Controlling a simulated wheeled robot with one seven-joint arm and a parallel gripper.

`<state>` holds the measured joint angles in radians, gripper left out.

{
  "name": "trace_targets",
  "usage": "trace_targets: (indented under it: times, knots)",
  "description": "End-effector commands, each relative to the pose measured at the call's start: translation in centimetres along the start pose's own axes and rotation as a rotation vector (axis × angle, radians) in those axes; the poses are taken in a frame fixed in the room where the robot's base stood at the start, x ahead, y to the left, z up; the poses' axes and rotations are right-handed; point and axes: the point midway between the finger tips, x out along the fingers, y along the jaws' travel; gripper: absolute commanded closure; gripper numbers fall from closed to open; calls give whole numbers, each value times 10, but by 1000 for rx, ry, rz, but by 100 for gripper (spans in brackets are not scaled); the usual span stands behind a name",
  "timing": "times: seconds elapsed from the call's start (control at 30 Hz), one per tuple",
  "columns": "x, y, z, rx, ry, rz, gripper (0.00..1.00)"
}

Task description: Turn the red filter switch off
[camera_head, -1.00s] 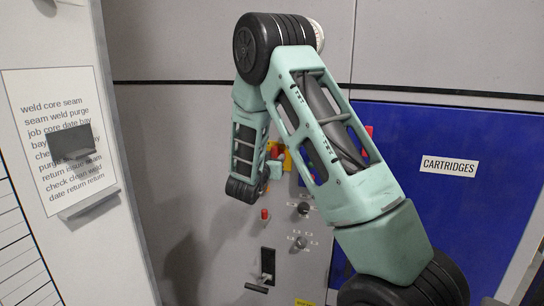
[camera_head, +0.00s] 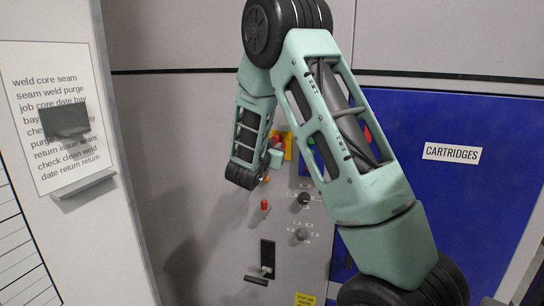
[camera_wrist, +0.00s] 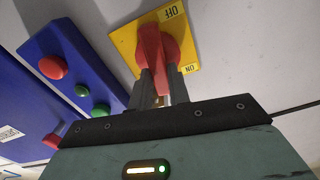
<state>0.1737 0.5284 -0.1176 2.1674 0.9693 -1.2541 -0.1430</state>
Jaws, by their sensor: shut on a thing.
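The red filter switch (camera_wrist: 151,45) is a red rotary handle on a yellow plate (camera_wrist: 122,42) in the wrist view. The plate is marked OFF at its upper edge and ON at its lower right. My gripper (camera_wrist: 161,78) is shut on the red handle, one dark finger on each side. The fingers and gripper body hide the handle's near end, and I cannot tell which mark it points to. In the head view the red switch (camera_head: 277,140) and the yellow plate (camera_head: 288,147) show partly behind my gripper (camera_head: 274,157).
Below the switch on the grey panel are a red button (camera_head: 265,205), two black knobs (camera_head: 303,199) (camera_head: 301,234) and a black lever (camera_head: 267,262). A blue panel (camera_head: 420,200) labelled CARTRIDGES is at right. A blue box with buttons (camera_wrist: 75,72) sits beside the switch.

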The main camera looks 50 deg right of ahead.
Motion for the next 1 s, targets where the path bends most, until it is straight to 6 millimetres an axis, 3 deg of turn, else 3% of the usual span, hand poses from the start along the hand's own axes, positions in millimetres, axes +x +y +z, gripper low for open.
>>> trace_targets:
  times: [0.07,1.0]
  knots:
    - [0,2,8,72,5,-1,100]
    - [0,13,13,962,5,-1,100]
